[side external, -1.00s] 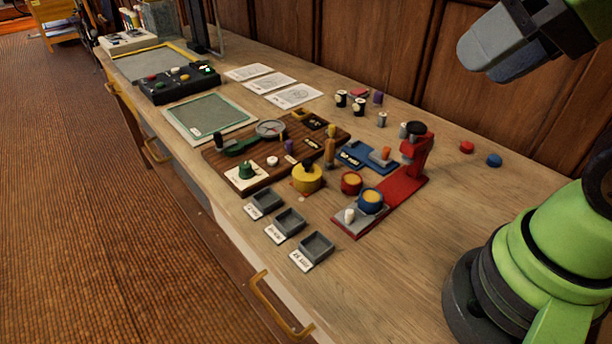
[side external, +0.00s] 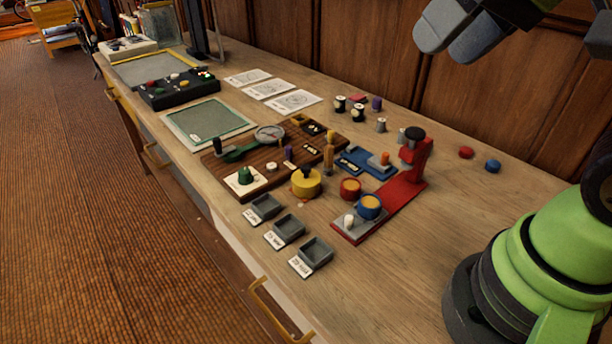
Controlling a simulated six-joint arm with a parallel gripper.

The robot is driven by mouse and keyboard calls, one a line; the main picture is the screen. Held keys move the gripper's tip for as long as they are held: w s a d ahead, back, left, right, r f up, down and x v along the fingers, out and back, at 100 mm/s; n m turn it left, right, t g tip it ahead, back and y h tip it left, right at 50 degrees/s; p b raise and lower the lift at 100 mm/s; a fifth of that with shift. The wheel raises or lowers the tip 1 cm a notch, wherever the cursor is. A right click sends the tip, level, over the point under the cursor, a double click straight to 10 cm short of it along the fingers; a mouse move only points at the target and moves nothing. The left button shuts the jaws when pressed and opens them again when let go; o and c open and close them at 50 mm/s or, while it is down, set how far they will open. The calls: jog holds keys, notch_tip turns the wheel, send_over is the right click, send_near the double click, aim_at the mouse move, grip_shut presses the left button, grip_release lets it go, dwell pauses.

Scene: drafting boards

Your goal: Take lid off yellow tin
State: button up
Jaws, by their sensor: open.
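The yellow tin (side external: 306,186) stands on the wooden desk, at the right end of the dark wooden board. A dark knob (side external: 307,173) shows on its top, so its lid appears to be on. My gripper (side external: 447,42) is at the top of the view, high above the desk and to the right of the tin. Its two grey fingers are apart and nothing shows between them. It is well clear of the tin.
A red tin (side external: 350,189) and a blue tin (side external: 369,207) stand just right of the yellow tin. Three grey trays (side external: 289,228) lie in front. The desk's right part is mostly clear.

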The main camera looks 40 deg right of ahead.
jog(key=w+f+n+g, duration=0.1)
jog(key=w+f+g, duration=0.1)
jog(key=w, duration=0.7)
jog(key=n+g+h, duration=0.2)
jog(key=g, duration=0.2)
send_over(306, 166)
jog(key=f, duration=2)
jog(key=shift+d+f, duration=0.25)
jog(key=shift+f, duration=0.15)
jog(key=f, duration=0.5)
jog(key=shift+a+f, duration=0.3)
grip_shut()
